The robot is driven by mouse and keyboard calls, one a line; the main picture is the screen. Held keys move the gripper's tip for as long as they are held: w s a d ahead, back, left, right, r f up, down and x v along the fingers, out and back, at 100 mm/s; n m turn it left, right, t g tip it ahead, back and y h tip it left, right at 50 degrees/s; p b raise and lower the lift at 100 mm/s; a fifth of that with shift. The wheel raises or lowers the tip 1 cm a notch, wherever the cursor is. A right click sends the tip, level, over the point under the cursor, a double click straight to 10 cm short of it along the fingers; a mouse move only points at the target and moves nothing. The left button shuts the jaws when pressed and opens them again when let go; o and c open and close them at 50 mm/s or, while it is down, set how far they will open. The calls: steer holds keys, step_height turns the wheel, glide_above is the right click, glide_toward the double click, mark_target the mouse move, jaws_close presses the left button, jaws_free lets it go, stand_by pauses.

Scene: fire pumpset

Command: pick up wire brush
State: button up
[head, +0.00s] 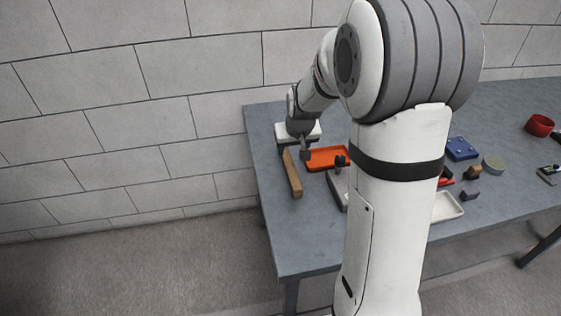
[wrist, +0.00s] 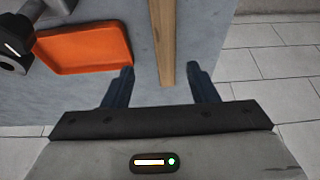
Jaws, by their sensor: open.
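A long, narrow wooden piece (head: 292,174), which looks like the wire brush, lies near the left edge of the grey table. No bristles can be made out. In the wrist view the wooden piece (wrist: 165,42) runs down from the top edge, and its near end lies between the fingertips in the picture. My gripper (head: 304,152) is over the far end of the wooden piece in the head view. In the wrist view my gripper (wrist: 160,70) has its fingers wide apart, one on each side of the wood, with nothing held. Whether the fingers are level with it I cannot tell.
An orange tray (wrist: 85,48) lies left of the wood in the wrist view. The grey table (head: 300,250) is bare at its front left. A blue container (head: 461,149), a round tin (head: 493,164) and a red bowl (head: 540,125) stand to the right. A block wall is behind.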

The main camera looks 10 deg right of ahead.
mark_target(288, 161)
steer(key=x, duration=0.4)
steer(key=a+x, duration=0.1)
steer(key=x, duration=0.1)
steer(key=shift+s+f, duration=0.25)
steer(key=shift+f, duration=0.2)
steer(key=shift+w+d+f, duration=0.1)
steer(key=shift+w+f, duration=0.1)
steer(key=shift+f, duration=0.25)
steer(key=shift+c, duration=0.4)
steer(key=c, duration=1)
